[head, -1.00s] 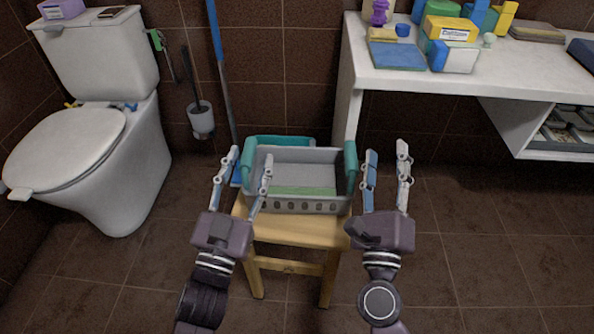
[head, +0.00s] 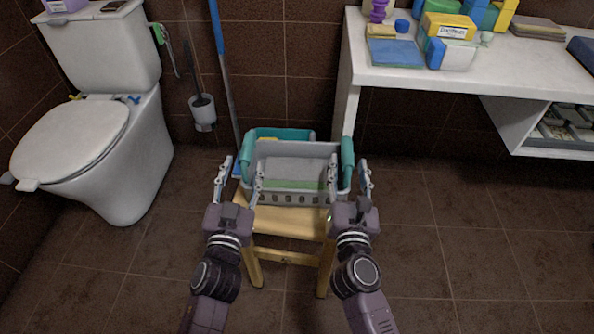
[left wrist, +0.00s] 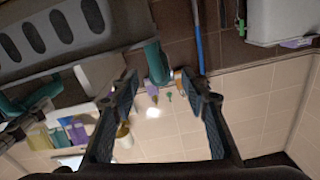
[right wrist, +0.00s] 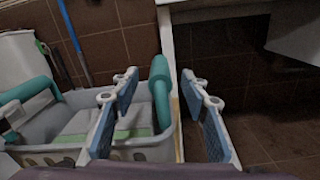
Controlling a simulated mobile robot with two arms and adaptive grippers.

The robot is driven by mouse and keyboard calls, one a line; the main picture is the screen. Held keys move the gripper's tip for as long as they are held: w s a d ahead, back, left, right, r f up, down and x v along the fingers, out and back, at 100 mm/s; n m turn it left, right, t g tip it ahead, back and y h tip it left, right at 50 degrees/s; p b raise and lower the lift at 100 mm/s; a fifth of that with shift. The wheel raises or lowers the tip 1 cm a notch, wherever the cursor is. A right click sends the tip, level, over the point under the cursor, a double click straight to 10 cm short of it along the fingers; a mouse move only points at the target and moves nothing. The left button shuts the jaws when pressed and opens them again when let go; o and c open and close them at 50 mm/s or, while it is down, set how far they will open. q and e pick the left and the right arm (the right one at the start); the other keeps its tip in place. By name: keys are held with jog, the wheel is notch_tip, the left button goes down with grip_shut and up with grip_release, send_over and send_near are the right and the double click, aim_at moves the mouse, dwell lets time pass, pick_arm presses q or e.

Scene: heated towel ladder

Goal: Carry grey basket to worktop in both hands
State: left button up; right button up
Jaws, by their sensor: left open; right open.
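The grey basket (head: 292,198) sits on a wooden stool (head: 285,222). It has a teal handle on each side and a green item inside. My left gripper (head: 242,172) is open, its fingers either side of the left handle (head: 249,150) in the head view. In the left wrist view a teal handle (left wrist: 155,62) shows between the fingertips. My right gripper (head: 349,172) is open, its fingers either side of the right handle (head: 347,165); the right wrist view also shows this handle (right wrist: 161,92) between the fingers. The white worktop (head: 480,75) is at the upper right.
The worktop's back holds coloured boxes (head: 447,28), a blue cloth (head: 395,53) and folded cloths (head: 538,27). A toilet (head: 90,140) stands at left. A toilet brush (head: 203,110) and a blue pole (head: 221,60) are near the wall. Floor at right is clear.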

aim_at(247, 152)
pick_arm(q)
jog(key=w, duration=0.6)
jog(key=shift+d, duration=0.25)
pick_arm(e)
jog(key=w, duration=0.6)
jog(key=shift+d, duration=0.3)
pick_arm(q)
grip_shut()
pick_arm(e)
grip_shut()
